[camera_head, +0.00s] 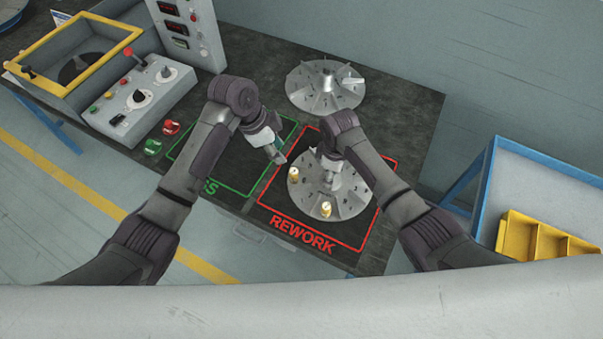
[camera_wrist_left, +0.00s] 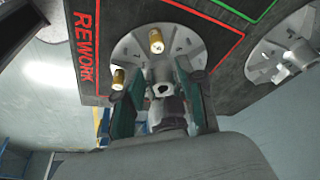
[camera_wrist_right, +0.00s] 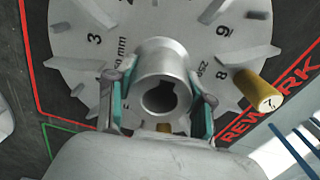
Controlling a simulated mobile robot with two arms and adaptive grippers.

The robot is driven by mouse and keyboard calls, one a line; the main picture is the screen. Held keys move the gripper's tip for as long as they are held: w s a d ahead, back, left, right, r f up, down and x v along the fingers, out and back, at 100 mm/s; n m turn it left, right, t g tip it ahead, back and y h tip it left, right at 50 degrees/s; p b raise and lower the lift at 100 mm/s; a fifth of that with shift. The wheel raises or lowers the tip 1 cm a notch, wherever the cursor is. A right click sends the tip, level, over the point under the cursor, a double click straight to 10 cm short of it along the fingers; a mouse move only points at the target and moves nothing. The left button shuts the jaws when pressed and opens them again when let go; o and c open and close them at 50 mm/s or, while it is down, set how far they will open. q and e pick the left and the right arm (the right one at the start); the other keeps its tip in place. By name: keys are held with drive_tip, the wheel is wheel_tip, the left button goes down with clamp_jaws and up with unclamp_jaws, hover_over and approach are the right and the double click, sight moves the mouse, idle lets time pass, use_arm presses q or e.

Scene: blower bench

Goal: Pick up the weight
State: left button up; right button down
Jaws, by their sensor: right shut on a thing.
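Two brass weights stand on the finned impeller disc (camera_head: 345,203) in the red REWORK square. One weight (camera_head: 293,174) is on its left side, the other (camera_head: 326,209) near its front edge. The left wrist view shows both weights, one at the top (camera_wrist_left: 156,42) and one beside a fingertip (camera_wrist_left: 118,79). My left gripper (camera_head: 280,155) is open and empty, just left of the disc. My right gripper (camera_wrist_right: 158,95) is shut on the disc's grey central hub (camera_wrist_right: 165,60), one finger on each side. A brass weight (camera_wrist_right: 258,92) shows right of it.
A second impeller (camera_head: 325,86) lies behind the REWORK square. The green-outlined square (camera_head: 215,170) is partly hidden by my left arm. A control box (camera_head: 140,95) stands at left. A yellow bin (camera_head: 540,238) sits on a blue-framed stand at right.

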use_arm(q)
hover_over(294, 171)
drive_tip(key=a, duration=0.2)
drive_tip(key=shift+m+g+y, duration=0.3)
drive_tip(key=shift+y, duration=0.1)
drive_tip(key=x, duration=0.3)
drive_tip(key=a+x, duration=0.1)
drive_tip(key=x, duration=0.1)
drive_tip(key=shift+s+f, duration=0.35)
drive_tip(key=shift+f, duration=0.15)
drive_tip(key=shift+w+x, duration=0.2)
drive_tip(key=shift+x, duration=2.8)
drive_tip(key=shift+d, duration=0.1)
drive_tip(key=shift+c, duration=0.2)
drive_tip(key=c, duration=0.4)
